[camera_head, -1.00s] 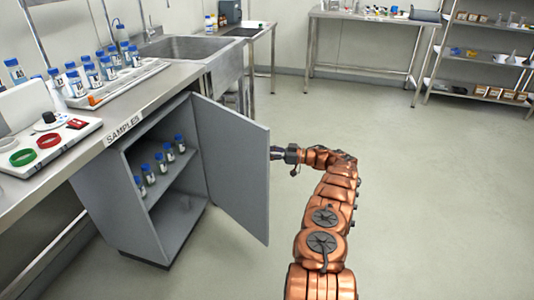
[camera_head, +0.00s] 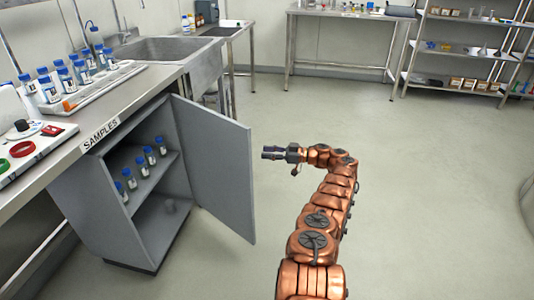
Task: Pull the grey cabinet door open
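The grey cabinet door (camera_head: 213,168) stands wide open, swung out to the right of the grey cabinet (camera_head: 88,200) under the counter. My gripper (camera_head: 266,153) is at the end of the copper arm, to the right of the door's free edge. A strip of floor shows between them, so it is apart from the door. The gripper is small in view and its finger opening cannot be made out. The door's handle is not visible.
The counter (camera_head: 60,150) above the cabinet, labelled SAMPLES, carries a tray (camera_head: 95,86) of blue-capped bottles and a sink (camera_head: 165,48). A steel table (camera_head: 350,15) and a shelf rack (camera_head: 465,52) stand at the back. The floor on the right is mostly clear.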

